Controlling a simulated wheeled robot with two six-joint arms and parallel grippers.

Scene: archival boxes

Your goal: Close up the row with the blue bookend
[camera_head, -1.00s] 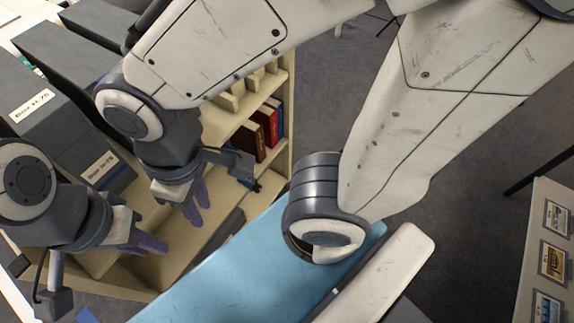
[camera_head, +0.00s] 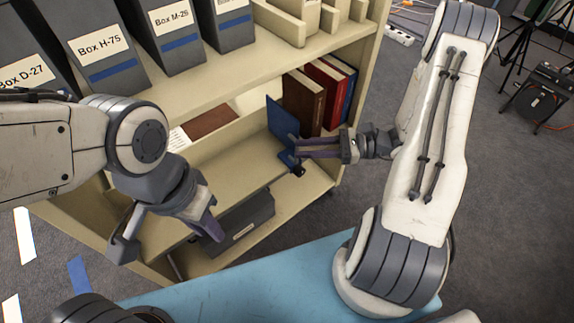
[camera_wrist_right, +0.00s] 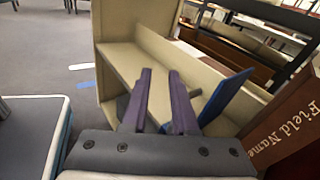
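The blue bookend (camera_head: 283,122) stands on the middle shelf, just left of a short row of books, with a gap between its plate and the brown book (camera_head: 304,102). My right gripper (camera_head: 294,148) reaches in from the right, in front of the bookend and books. In the right wrist view its purple fingers (camera_wrist_right: 161,76) are apart with nothing between them. There the bookend (camera_wrist_right: 226,95) is right of the fingers, and a brown book (camera_wrist_right: 290,130) is further right. My left gripper (camera_head: 211,228) hangs before the lower shelf, away from the bookend; its finger gap is unclear.
A red book (camera_head: 325,88) and a blue book (camera_head: 346,85) stand right of the brown one. A brown book (camera_head: 210,121) lies flat further left. A dark box (camera_head: 240,222) sits low down. A blue surface (camera_head: 240,285) is in front.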

